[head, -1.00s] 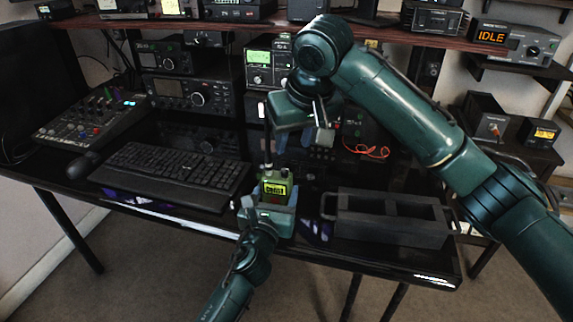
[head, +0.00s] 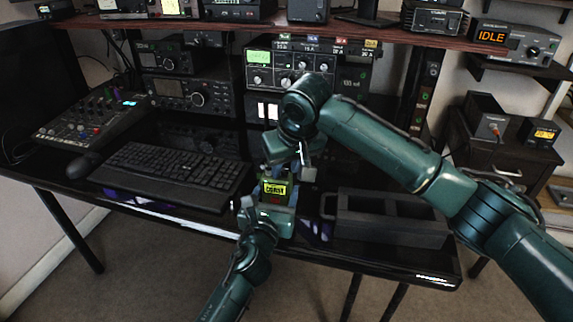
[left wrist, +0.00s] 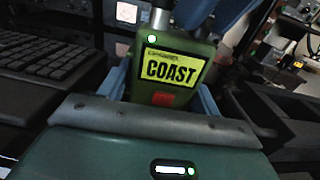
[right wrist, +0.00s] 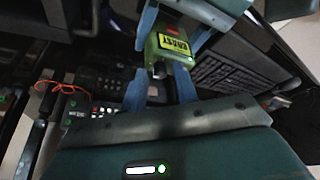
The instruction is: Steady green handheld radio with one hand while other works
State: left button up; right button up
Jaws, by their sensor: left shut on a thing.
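The green handheld radio (head: 276,188) stands upright near the front of the desk, its yellow screen reading COAST. The screen and a red button also show in the left wrist view (left wrist: 172,68). My left gripper (head: 268,208) is shut on the radio's body from the front, with blue fingers on both sides. My right gripper (right wrist: 160,88) is directly over the radio's top, its two blue fingers apart, with a small grey knob (right wrist: 158,69) between them. Whether the fingers touch the knob is unclear. In the head view the right gripper hides most of the radio's top.
A dark divided crate (head: 392,218) stands right of the radio. A keyboard (head: 172,174) and mixer (head: 93,118) are to the left. Radio sets and a shelf (head: 215,28) stand behind. Red cable (right wrist: 62,88) lies near the equipment.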

pick_arm(q)
jog(key=shift+f, duration=0.1)
pick_arm(e)
grip_shut()
jog(key=n, duration=0.2)
jog(key=n+g+y, duration=0.1)
jog(key=n, duration=0.1)
jog(key=shift+w+d+n+y, duration=0.1)
jog(key=shift+d+n+y, duration=0.05)
jog(key=shift+n+y, duration=0.2)
jog(key=shift+o, duration=1)
grip_release()
jog(key=v, duration=1.2)
